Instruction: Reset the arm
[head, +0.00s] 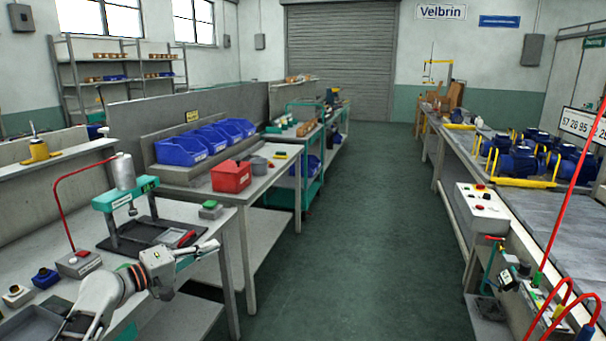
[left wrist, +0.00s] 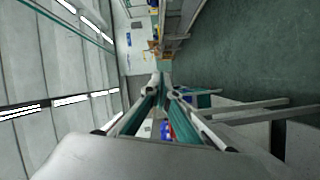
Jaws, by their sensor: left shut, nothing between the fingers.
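My left arm comes in at the lower left of the head view, over the front part of the near left bench (head: 190,215). Its gripper (head: 212,247) points right, past the bench's front edge. The fingers look closed together, with nothing held. In the left wrist view the gripper's two fingers (left wrist: 161,82) run up from the palm and converge near the picture's middle, empty. The teal bench press (head: 125,198) stands just behind the arm. My right arm and gripper do not show.
A dark tray (head: 35,325) and a grey box with a red button (head: 78,263) lie near the arm. A red bin (head: 231,177) and blue bins (head: 181,151) stand farther along. The green aisle floor (head: 350,220) is clear. A conveyor with blue pumps (head: 518,162) runs at right.

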